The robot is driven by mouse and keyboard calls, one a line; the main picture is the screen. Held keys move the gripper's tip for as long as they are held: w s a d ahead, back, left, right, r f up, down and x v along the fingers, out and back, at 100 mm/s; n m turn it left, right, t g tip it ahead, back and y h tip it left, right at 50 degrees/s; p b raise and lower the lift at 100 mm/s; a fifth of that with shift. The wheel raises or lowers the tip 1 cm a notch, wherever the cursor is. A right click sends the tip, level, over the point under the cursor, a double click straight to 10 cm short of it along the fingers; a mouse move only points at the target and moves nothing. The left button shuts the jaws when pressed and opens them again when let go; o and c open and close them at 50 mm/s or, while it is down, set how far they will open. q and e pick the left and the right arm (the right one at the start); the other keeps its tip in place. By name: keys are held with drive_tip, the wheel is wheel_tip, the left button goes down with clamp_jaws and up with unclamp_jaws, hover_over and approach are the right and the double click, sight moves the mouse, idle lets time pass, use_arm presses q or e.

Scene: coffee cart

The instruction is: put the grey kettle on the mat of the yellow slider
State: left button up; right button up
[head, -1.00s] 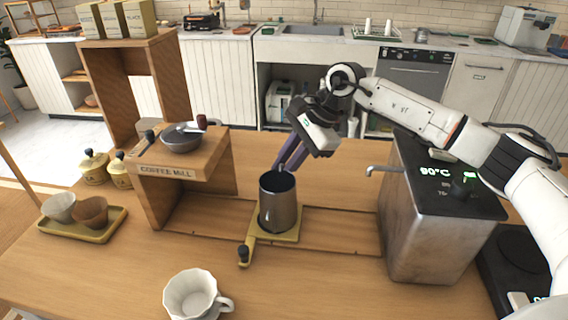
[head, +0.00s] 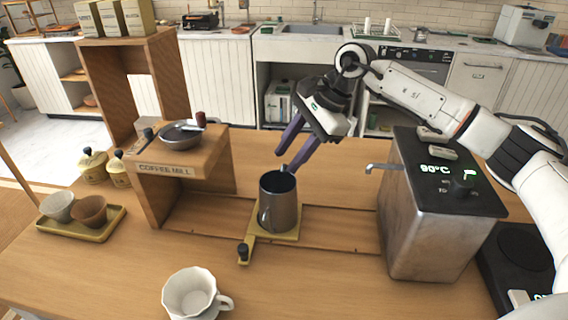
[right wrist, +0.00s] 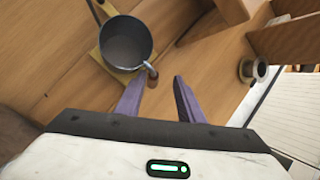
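The grey kettle (head: 280,208) stands upright on the mat of the yellow slider (head: 252,238), whose arm ends in a dark knob (head: 243,251) toward the front. The right wrist view shows the kettle (right wrist: 125,44) from above, with a corner of the yellow mat (right wrist: 103,62) under it. My right gripper (head: 284,162) is open and empty just above and behind the kettle. In the right wrist view a small projection of the kettle lies near the left finger of the gripper (right wrist: 158,82); I cannot tell whether they touch. My left gripper is out of view.
A metal dispenser (head: 440,220) with a tap stands to the right. The coffee mill stand (head: 160,175) with a dark pan (head: 182,135) is to the left. A white cup (head: 192,294) is in front, and a yellow tray (head: 100,232) with two cups is at the left.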

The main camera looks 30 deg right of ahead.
drive_tip(key=v, duration=0.9)
drive_tip(key=shift+b, duration=0.3)
drive_tip(key=shift+f, duration=0.1)
